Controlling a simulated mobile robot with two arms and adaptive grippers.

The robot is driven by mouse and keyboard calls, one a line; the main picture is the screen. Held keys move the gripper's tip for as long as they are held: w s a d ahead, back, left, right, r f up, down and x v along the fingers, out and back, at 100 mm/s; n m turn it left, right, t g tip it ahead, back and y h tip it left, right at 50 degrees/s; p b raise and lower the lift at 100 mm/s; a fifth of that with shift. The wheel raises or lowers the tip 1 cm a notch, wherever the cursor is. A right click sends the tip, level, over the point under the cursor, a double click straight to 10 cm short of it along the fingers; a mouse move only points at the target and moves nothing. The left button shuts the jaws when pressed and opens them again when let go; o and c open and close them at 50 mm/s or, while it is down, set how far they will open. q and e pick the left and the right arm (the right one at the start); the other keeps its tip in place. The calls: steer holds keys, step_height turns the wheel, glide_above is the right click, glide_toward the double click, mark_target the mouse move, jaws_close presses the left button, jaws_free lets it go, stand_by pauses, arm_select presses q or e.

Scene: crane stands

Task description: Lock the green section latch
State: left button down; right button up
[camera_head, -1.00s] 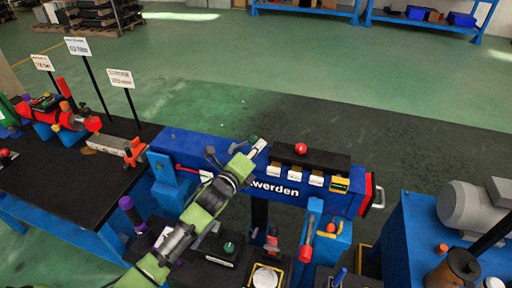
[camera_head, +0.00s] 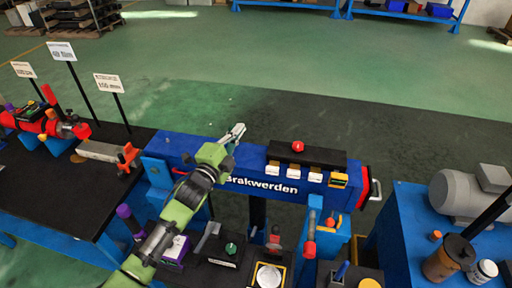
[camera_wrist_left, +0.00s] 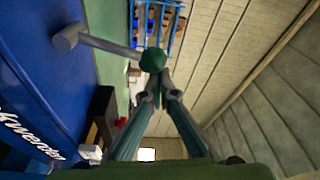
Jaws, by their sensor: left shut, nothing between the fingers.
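The green section latch shows in the left wrist view as a green ball knob (camera_wrist_left: 153,60) with a grey lever (camera_wrist_left: 100,43) running from the blue beam. In the head view the latch is hidden behind my left gripper (camera_head: 236,132), which is over the left part of the blue beam (camera_head: 315,195) lettered "Brakwerden". In the wrist view my left gripper (camera_wrist_left: 158,82) is shut and empty, its fingertips close to the knob; I cannot tell whether they touch. My right gripper is not in view.
A red ball knob (camera_head: 298,146) stands on a black block on the beam, above several small white and yellow labels. A bench with dark top (camera_head: 60,200) and sign posts is at left. A grey motor (camera_head: 465,192) sits at right. Green floor lies open behind.

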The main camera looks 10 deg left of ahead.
arm_select(q)
steer(key=a+n, duration=0.3)
steer(key=n, duration=0.1)
steer(key=a+n+t+b, duration=0.1)
steer(key=a+n, duration=0.1)
steer(key=shift+w+a+r+y, duration=0.1)
steer(key=shift+a+r+y, duration=0.2)
steer(key=shift+r+y, duration=0.1)
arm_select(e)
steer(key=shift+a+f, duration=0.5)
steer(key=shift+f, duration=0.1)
arm_select(q)
steer(key=shift+f+n, duration=0.1)
steer(key=shift+n, duration=0.2)
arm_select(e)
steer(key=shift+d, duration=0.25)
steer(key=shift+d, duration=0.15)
arm_select(q)
steer(key=shift+f, duration=0.1)
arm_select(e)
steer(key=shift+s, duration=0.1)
